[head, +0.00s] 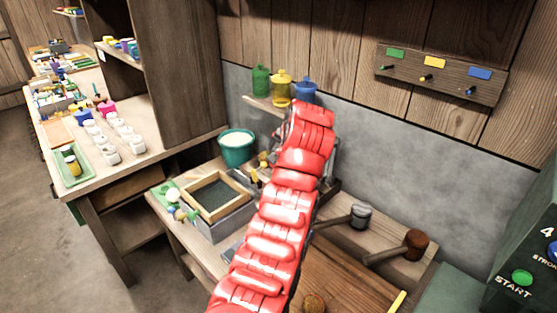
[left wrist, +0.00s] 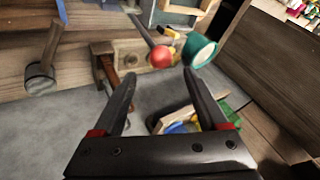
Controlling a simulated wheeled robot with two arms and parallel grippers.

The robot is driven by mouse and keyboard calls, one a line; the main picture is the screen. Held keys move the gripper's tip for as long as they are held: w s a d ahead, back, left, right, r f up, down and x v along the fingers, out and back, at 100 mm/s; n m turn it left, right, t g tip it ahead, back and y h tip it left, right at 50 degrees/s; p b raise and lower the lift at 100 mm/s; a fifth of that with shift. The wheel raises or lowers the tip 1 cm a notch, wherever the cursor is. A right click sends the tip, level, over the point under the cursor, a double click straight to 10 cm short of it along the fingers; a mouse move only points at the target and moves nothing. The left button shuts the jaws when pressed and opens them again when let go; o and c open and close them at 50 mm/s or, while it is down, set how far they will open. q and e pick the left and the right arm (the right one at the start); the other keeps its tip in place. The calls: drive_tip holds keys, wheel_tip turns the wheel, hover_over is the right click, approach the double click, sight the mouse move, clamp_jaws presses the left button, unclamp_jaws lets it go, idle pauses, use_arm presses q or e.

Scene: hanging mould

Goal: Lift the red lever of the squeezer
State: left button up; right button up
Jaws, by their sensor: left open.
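In the left wrist view, the red ball (left wrist: 162,57) of the lever sits at the end of a thin dark rod (left wrist: 142,32). My left gripper (left wrist: 160,76) is open and empty, its two dark fingers pointing toward the red ball. The ball appears just beyond the fingertips, between their lines; I cannot tell the exact distance. In the head view my red arm covers the lever and most of the squeezer, and the left gripper is not clearly visible there. My right gripper is in neither view.
A teal bucket (head: 236,147) with white contents stands near the wall; it shows beside the ball in the left wrist view (left wrist: 200,51). A framed tray (head: 216,197) lies on the bench. Two mallets (head: 360,214) (head: 414,243) lie right. Bottles (head: 261,80) stand on a wall shelf.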

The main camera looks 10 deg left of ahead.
use_arm(q)
drive_tip(key=p+v, duration=0.1)
drive_tip(key=v, duration=0.8)
drive_tip(key=shift+p, duration=0.35)
drive_tip(key=shift+s+d+r, duration=0.1)
